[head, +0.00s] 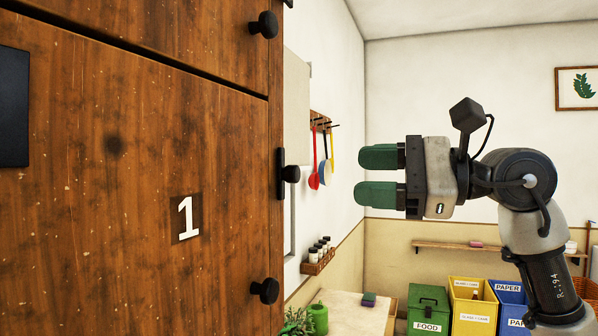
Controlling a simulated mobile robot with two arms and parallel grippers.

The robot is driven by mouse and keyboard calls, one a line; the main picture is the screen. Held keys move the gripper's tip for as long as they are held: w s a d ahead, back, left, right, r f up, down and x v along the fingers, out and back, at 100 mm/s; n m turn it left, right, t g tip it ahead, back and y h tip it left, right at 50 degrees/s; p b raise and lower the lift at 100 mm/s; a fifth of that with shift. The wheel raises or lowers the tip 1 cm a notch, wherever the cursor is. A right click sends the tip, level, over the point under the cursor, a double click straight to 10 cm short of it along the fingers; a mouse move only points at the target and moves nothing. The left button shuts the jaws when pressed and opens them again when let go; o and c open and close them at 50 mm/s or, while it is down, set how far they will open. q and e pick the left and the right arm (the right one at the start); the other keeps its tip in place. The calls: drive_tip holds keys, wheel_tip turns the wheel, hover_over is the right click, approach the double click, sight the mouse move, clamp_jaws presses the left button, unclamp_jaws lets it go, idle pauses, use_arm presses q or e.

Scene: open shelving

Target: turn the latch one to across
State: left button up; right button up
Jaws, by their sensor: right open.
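A wooden front marked with a white number 1 (187,218) fills the left of the head view. At its right edge is a dark latch (280,174), an upright narrow bar with a round knob sticking out to the right. The bar is seen almost edge-on. My right gripper (362,175) is to the right of the latch at about the same height in the picture. Its two green fingers point left, are parted and hold nothing. A clear gap shows between the fingertips and the latch knob. My left gripper is out of view.
Round black knobs stick out from the wooden front above (265,25) and below (266,290) the latch. Utensils hang on a wall rack (322,121). A green food bin (428,308) and a yellow bin (469,312) stand lower right.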

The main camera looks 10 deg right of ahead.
sight(298, 175)
drive_tip(key=p+x, duration=0.3)
drive_tip(key=x, duration=0.6)
drive_tip(key=shift+w+a, duration=0.15)
drive_tip(key=shift+a, duration=0.2)
drive_tip(key=shift+c, duration=0.2)
drive_tip(key=c, duration=0.9)
